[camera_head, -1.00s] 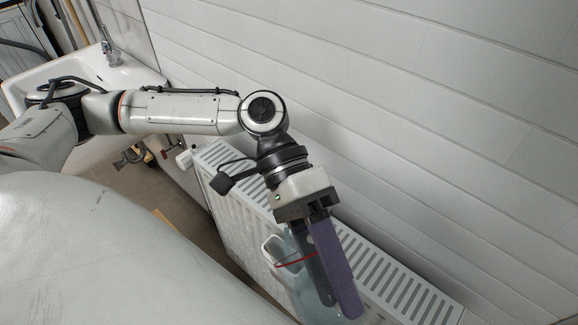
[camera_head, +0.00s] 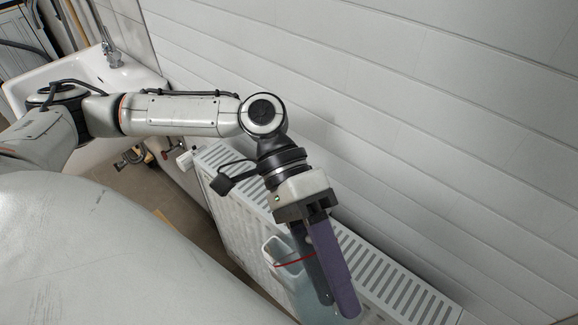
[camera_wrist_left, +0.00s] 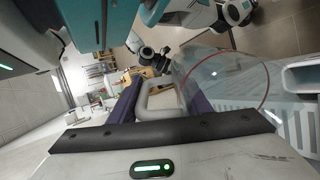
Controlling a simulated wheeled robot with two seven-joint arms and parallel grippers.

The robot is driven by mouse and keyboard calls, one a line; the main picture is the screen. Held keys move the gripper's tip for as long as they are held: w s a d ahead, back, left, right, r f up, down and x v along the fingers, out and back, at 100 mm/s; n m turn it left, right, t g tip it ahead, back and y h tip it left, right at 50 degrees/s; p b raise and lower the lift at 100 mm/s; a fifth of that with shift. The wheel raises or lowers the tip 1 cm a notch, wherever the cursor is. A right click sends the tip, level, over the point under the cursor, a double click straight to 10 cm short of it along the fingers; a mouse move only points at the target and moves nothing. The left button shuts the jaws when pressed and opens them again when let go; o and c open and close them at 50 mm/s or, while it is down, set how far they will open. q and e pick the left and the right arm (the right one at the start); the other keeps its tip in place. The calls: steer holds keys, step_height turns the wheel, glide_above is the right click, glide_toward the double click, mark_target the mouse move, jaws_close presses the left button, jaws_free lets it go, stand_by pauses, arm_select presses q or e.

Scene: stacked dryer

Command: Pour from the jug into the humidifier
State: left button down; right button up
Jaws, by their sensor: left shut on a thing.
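The jug (camera_head: 300,281) is pale, clear plastic with a red line around it and a whitish handle. It is partly hidden behind the fingers of my left gripper (camera_head: 338,305), over the radiator. In the left wrist view, the jug's clear body (camera_wrist_left: 222,88) lies at the right, with the handle (camera_wrist_left: 160,101) between the two purple fingers of my left gripper (camera_wrist_left: 160,92). The gripper is shut on the handle. I cannot tell whether the jug holds water. I cannot make out the humidifier in either view. My right gripper is not in view.
A white slotted radiator (camera_head: 395,285) runs along the panelled wall (camera_head: 400,120), under and beside the jug. A white sink (camera_head: 125,75) with a tap (camera_head: 108,45) stands at the upper left. Pipes and a valve (camera_head: 135,155) are below it.

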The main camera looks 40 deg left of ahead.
arm_select(q)
steer(key=shift+d+r+t+y, duration=0.1)
steer(key=shift+r+t+y, duration=0.2)
steer(key=shift+r+y, duration=0.45)
steer(key=shift+y, duration=0.25)
steer(key=shift+r+t+y, duration=0.35)
steer(key=shift+t+y, duration=0.25)
steer(key=shift+y, duration=0.2)
steer(key=shift+r+t+y, duration=0.4)
steer(key=shift+r+y, duration=0.15)
steer(key=shift+y, duration=0.25)
steer(key=shift+r+t+y, duration=0.4)
steer(key=shift+t+y, duration=0.1)
steer(key=shift+y, duration=0.5)
steer(key=shift+r+t+y, duration=0.35)
steer(key=shift+t+y, duration=0.05)
steer(key=shift+y, duration=0.2)
steer(key=r+t+y, duration=0.1)
steer(key=y, duration=0.1)
steer(key=shift+r+y, duration=0.15)
steer(key=shift+y, duration=0.15)
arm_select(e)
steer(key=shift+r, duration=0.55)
